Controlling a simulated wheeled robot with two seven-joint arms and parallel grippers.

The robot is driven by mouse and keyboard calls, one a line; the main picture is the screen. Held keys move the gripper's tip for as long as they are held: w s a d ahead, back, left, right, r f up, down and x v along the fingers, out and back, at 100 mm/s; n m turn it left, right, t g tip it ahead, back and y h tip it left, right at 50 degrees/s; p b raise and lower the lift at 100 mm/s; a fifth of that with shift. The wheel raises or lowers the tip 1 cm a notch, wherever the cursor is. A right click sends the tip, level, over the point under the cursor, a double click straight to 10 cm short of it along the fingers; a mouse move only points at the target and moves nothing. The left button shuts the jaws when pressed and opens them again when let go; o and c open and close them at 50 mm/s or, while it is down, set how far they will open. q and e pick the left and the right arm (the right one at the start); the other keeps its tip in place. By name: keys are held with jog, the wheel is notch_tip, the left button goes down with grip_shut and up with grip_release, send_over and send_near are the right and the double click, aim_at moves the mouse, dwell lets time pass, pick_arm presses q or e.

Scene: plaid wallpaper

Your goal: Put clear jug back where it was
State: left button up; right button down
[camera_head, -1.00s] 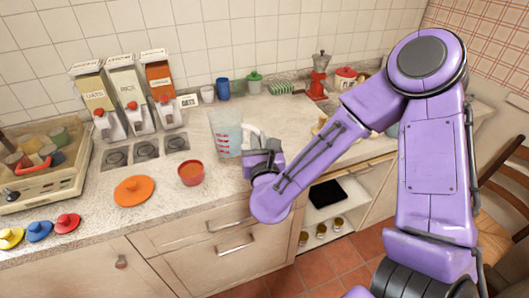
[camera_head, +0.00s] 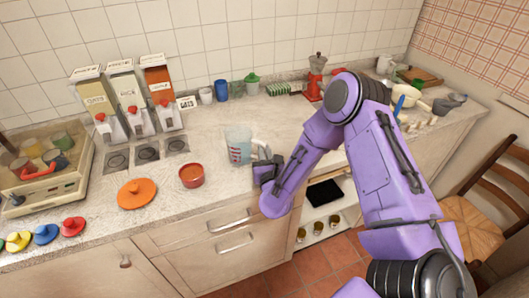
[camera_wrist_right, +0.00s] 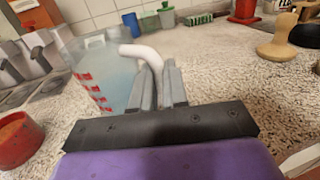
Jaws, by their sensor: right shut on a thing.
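The clear jug (camera_head: 238,147) with red markings stands upright over the middle of the counter; I cannot tell if its base touches the surface. It also shows in the right wrist view (camera_wrist_right: 103,80). My right gripper (camera_head: 267,170) is shut on the jug's white handle (camera_wrist_right: 141,52), on the jug's right side. The gripper fingers partly hide the handle. My left gripper is not in view.
A red bowl (camera_head: 191,175) and an orange lid (camera_head: 136,194) are left of the jug. Three dispensers (camera_head: 126,95) stand behind to the left. Cups and a red coffee maker (camera_head: 315,80) line the wall. The counter (camera_head: 275,125) behind the jug is clear.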

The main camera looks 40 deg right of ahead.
jog(key=shift+f, duration=0.1)
jog(key=c, duration=1.1)
grip_release()
jog(key=shift+c, duration=0.2)
jog(key=shift+s+a, duration=0.15)
jog(key=shift+s, duration=0.05)
jog(key=b+v, duration=0.5)
jog(key=v, duration=0.6)
jog(key=s+a+f+n+g+y, duration=0.2)
jog(key=s+f+n+g+y, duration=0.3)
jog(key=f+n, duration=0.95)
jog(key=s+f+n+g, duration=0.4)
jog(key=s+f+n, duration=0.2)
jog(key=s+n, duration=0.3)
jog(key=s+f+n+g, duration=0.4)
jog(key=s+f+n, duration=0.2)
jog(key=s+n, duration=0.4)
jog(key=shift+d+n, duration=0.4)
jog(key=shift+n, duration=0.15)
